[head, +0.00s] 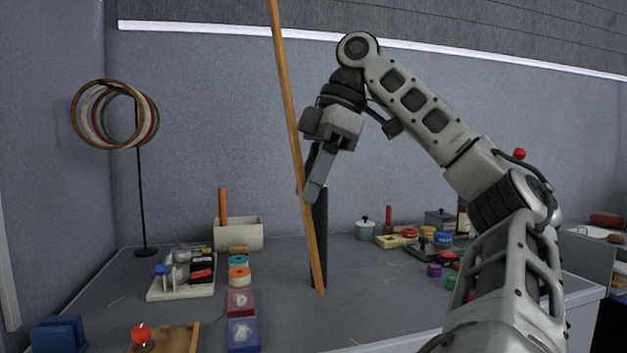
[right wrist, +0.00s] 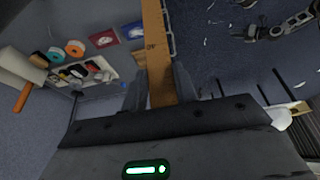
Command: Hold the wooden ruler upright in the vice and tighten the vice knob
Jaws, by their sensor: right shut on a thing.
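The long wooden ruler (head: 291,125) stands steeply but leans, its top to the left and out of the head view. Its lower end is at the grey table, in front of a dark upright post (head: 320,235); I cannot tell whether they touch. My right gripper (head: 307,190) is shut on the ruler, which also shows between the fingers in the right wrist view (right wrist: 158,60). A red knob (head: 141,333) sits on a wooden piece at the front left; I cannot tell whether this is the vice. My left gripper is not clearly seen in either view.
A tray of small items (head: 181,288), tape rolls (head: 239,276) and red and blue boxes (head: 242,335) lie left of the ruler. A hoop stand (head: 142,190) is at the far left. Several pots and lids stand at the right. The table's front middle is clear.

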